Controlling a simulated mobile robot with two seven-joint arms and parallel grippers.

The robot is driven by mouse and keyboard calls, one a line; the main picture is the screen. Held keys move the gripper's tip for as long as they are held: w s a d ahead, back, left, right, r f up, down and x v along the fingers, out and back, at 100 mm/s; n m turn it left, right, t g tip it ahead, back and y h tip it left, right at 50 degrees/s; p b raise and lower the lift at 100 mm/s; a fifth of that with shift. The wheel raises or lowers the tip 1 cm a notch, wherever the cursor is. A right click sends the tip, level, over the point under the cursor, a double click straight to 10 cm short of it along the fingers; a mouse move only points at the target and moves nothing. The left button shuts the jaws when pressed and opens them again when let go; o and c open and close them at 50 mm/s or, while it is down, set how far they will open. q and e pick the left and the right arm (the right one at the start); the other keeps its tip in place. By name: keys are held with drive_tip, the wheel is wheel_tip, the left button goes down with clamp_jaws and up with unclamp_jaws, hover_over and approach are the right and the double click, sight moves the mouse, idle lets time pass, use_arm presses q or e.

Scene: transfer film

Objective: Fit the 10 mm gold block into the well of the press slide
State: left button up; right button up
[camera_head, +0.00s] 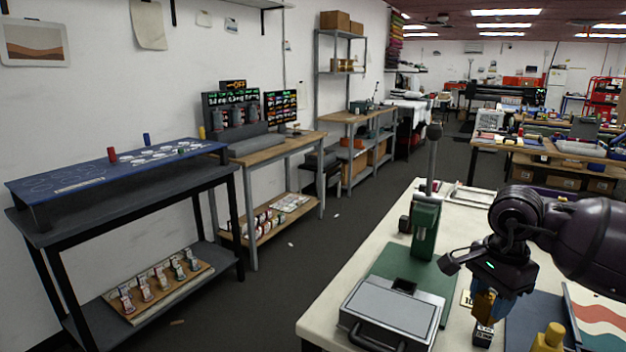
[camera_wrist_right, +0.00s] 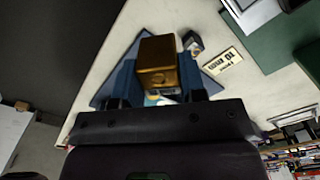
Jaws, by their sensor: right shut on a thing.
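The gold block (camera_wrist_right: 158,62) is held between the blue fingers of my right gripper (camera_wrist_right: 159,84) in the right wrist view. In the head view my right gripper (camera_head: 486,308) points down over the white table, with part of the gold block (camera_head: 484,303) showing between its fingers. The green press (camera_head: 425,228) with its upright lever stands to the left of the gripper. A grey flat-topped unit with a black handle, seemingly the press slide (camera_head: 392,308), lies in front of the press, apart from the block. I cannot make out its well clearly. My left gripper is not in view.
A dark blue mat (camera_head: 530,318) and a yellow knobbed piece (camera_head: 549,338) are to the right. Shelves line the left wall.

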sight(475, 312)
drive_tip(key=n, duration=0.1)
drive_tip(key=a+f+n, duration=0.1)
drive_tip(key=n, duration=0.2)
drive_tip(key=shift+s+a+f+n, duration=0.15)
drive_tip(key=shift+a+f+n, duration=0.1)
drive_tip(key=shift+n, duration=0.15)
drive_tip(key=n, duration=0.1)
drive_tip(key=a+f+n, duration=0.1)
drive_tip(key=n, duration=0.1)
drive_tip(key=shift+s, duration=0.1)
drive_tip(key=s+a+f+n, duration=0.3)
drive_tip(key=a+f+n, duration=0.3)
drive_tip(key=a+f, duration=0.1)
drive_tip(key=shift+s+n, duration=0.25)
drive_tip(key=shift+n, duration=0.05)
